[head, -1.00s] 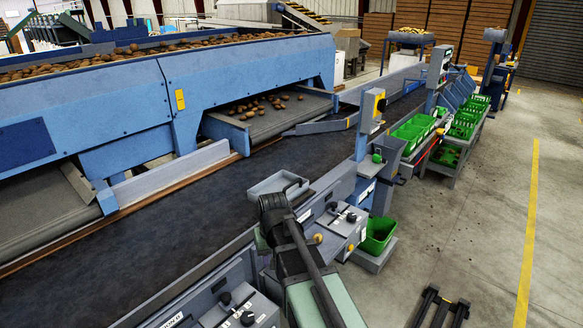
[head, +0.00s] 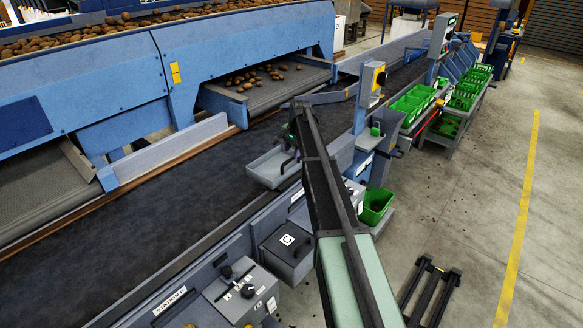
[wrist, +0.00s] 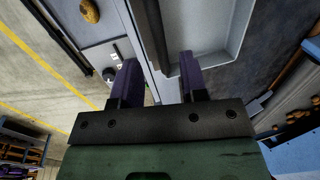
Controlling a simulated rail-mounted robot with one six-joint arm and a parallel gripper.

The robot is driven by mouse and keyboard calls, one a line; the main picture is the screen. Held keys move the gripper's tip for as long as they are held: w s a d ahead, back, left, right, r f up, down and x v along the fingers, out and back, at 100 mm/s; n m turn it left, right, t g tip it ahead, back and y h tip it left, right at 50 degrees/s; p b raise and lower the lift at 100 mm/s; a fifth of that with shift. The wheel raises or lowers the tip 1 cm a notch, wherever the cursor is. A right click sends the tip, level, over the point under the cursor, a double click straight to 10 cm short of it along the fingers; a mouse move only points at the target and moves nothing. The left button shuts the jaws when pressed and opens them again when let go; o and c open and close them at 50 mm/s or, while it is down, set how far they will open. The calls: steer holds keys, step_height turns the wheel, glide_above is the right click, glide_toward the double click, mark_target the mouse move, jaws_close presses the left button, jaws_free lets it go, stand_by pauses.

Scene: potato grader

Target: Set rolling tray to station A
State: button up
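The rolling tray is a shallow, pale grey open tray (head: 257,175) by the near edge of the dark belt in the head view. In the wrist view its wall and floor (wrist: 225,22) fill the top right, and it looks empty. My gripper (head: 286,163) is at the tray's right side, partly hidden by my arm. In the wrist view my gripper (wrist: 158,78) has its two purple fingers apart, one on each side of the tray's near wall. I cannot tell whether a finger touches it. A label reading "STATION" (head: 170,302) is at lower left; its letter is not legible.
Control panels with knobs (head: 240,291) line the belt's near side. A dark grey box with a round arrow sign (head: 288,247) hangs there. The dark belt (head: 130,225) is clear to the left.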

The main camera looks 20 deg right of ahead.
mark_target(291, 159)
steer(key=f, duration=0.1)
steer(key=f+b, duration=0.2)
steer(key=shift+w+a+f, duration=0.15)
steer(key=shift+w+f, duration=0.15)
steer(key=shift+f, duration=0.1)
steer(key=shift+r, duration=0.1)
jaws_close()
steer(key=shift+s, duration=0.1)
